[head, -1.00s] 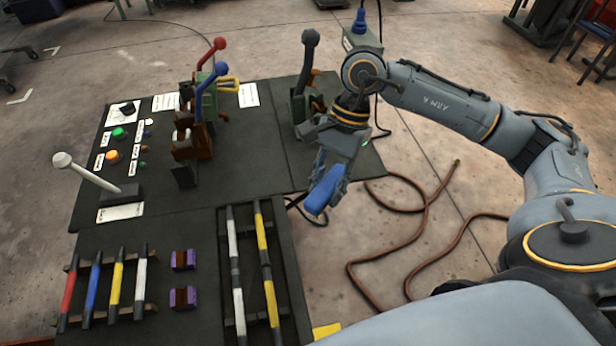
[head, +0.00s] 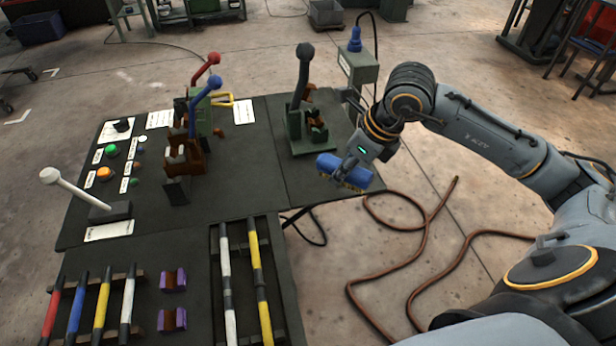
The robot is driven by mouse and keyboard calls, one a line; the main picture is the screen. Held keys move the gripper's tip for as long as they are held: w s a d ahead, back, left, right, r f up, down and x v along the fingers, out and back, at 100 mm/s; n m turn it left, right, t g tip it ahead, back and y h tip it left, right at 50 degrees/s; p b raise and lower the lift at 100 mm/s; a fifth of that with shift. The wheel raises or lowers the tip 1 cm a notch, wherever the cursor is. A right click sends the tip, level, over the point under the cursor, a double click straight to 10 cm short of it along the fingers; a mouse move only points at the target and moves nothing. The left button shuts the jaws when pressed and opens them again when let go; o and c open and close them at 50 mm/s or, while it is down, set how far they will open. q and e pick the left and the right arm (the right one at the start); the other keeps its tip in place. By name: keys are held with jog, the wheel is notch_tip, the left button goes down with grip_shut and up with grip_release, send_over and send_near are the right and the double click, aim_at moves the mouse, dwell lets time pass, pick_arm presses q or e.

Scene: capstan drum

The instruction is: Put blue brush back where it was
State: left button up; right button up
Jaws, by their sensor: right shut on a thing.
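The blue brush (head: 343,171) is a blue block with a tan, bristle-like lower side. My right gripper (head: 355,160) is shut on it and holds it at the right edge of the dark table (head: 255,170), near the green lever stand. The brush lies roughly level, its blue side facing me. Whether it touches the table I cannot tell. The gripper's fingers are partly hidden behind the brush. My left gripper is not in view.
A black-handled lever stand (head: 305,125) stands just left of the brush. Behind is a grey box with a blue knob (head: 355,45). Red and blue levers (head: 200,100) stand further left. Striped rods (head: 240,280) lie at the front. A brown hose (head: 420,240) lies on the floor at right.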

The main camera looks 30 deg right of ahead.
jog(key=w+a+f+p, duration=0.2)
jog(key=w+f, duration=0.1)
jog(key=w, duration=0.4)
send_over(303, 184)
jog(key=s, duration=0.1)
jog(key=f, duration=0.5)
jog(key=shift+s+d+f+p, duration=0.2)
jog(key=shift+d+f+p, duration=0.1)
jog(key=shift+d, duration=0.05)
notch_tip(303, 184, down, 3)
jog(key=shift+p, duration=0.65)
jog(key=shift+f, duration=0.1)
jog(key=shift+f+b, duration=0.2)
jog(key=shift+b, duration=0.1)
jog(key=o, duration=1.1)
jog(key=shift+r, duration=0.1)
